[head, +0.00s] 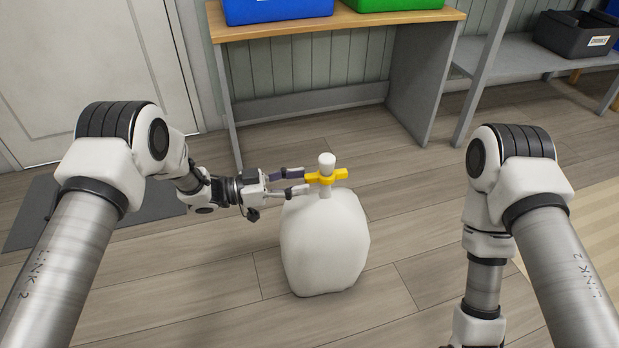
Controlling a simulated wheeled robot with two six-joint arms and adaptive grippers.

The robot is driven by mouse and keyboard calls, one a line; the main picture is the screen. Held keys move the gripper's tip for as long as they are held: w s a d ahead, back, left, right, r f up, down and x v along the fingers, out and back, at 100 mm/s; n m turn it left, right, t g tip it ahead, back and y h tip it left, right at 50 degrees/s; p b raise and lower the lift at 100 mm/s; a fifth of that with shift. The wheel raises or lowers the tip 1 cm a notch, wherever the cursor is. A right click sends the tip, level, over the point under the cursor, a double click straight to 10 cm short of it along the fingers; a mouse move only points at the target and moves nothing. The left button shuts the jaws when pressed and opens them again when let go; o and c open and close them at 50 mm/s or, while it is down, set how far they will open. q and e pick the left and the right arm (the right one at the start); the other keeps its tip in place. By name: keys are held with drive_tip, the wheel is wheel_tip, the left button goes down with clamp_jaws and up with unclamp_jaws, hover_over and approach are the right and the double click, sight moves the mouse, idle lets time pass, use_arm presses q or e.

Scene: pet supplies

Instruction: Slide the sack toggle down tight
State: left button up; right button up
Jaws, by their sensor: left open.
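A plump white sack (326,245) stands upright on the wooden floor in the middle of the head view. Its narrow white neck (326,161) rises from the top. A yellow toggle (343,174) with side arms sits around the neck, low down, with part of the neck showing above and a little below it. My left gripper (304,182) reaches in from the left with its fingers open. The fingertips are right beside the toggle's left side; I cannot tell whether they touch it. My right arm hangs down at the right, and its gripper is outside the picture.
A wooden-topped bench (330,24) behind the sack holds a blue bin (278,10) and a green bin (395,3). A grey shelf at the right carries a dark bin (577,36). A dark mat (90,212) lies at the left. The floor around the sack is clear.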

sight(310, 201)
use_arm(q)
drive_tip(key=x, duration=0.2)
drive_tip(key=shift+w+d+f+b, duration=0.1)
drive_tip(key=shift+d+f+b, duration=0.05)
drive_tip(key=shift+d+b, duration=0.25)
drive_tip(key=shift+d, duration=0.15)
clamp_jaws()
drive_tip(key=shift+f+b, duration=0.6)
drive_tip(key=shift+f, duration=1.5)
use_arm(e)
wheel_tip(310, 201, down, 3)
drive_tip(key=shift+w+r, duration=0.1)
drive_tip(key=shift+r, duration=0.1)
use_arm(q)
unclamp_jaws()
drive_tip(key=shift+r, duration=0.1)
